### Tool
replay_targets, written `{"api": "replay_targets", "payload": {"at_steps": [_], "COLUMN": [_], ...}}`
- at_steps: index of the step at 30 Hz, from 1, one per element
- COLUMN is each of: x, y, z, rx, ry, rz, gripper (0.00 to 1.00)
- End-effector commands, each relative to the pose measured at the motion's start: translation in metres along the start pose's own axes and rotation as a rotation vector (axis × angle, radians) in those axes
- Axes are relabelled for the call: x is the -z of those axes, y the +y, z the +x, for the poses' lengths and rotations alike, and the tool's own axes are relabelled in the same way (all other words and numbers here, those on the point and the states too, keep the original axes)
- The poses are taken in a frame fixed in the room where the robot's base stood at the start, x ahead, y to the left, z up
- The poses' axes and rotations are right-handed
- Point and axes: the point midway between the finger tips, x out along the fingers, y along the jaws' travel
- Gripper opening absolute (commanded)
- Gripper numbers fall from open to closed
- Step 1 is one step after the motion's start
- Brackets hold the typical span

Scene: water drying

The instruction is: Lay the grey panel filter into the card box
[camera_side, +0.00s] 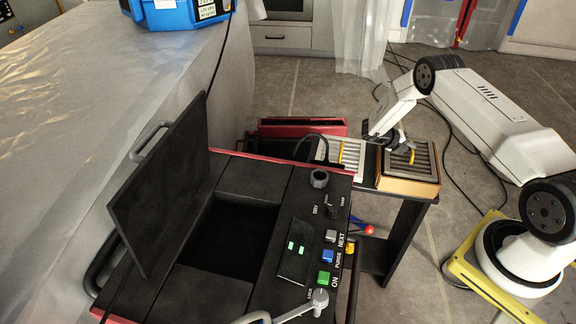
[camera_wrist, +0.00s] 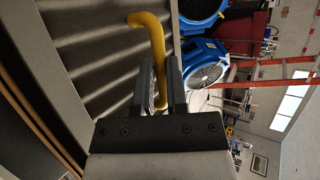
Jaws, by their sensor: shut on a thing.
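The grey panel filter (camera_side: 424,160) has dark slats and a yellow handle (camera_side: 412,156). It lies nearly level at the open top of the card box (camera_side: 405,186), within its outline; I cannot tell whether it touches the bottom. The box stands on a small black table. My gripper (camera_side: 400,143) is above the filter, shut on its handle. In the wrist view, the handle (camera_wrist: 158,60) passes between the fingers of my gripper (camera_wrist: 160,85). The slats (camera_wrist: 100,50) fill the upper left, and the box's brown edge (camera_wrist: 35,118) shows at the left.
A paler filter (camera_side: 350,157) with a yellow handle lies left of the box. The black machine (camera_side: 235,185) has its lid (camera_side: 160,190) raised over an open bay (camera_side: 235,238). A black hose (camera_side: 312,140) loops nearby.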

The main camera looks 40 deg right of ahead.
Motion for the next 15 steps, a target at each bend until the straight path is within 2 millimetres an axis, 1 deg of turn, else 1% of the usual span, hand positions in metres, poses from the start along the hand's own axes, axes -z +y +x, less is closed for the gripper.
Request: {"api": "replay_targets", "payload": {"at_steps": [5,15], "x": [0.001,0.008], "y": [0.005,0.031], "z": [0.003,0.019], "rx": [0.001,0.001], "ry": [-0.001,-0.001], "rz": [0.0,0.0], "gripper": [0.0,0.0]}}
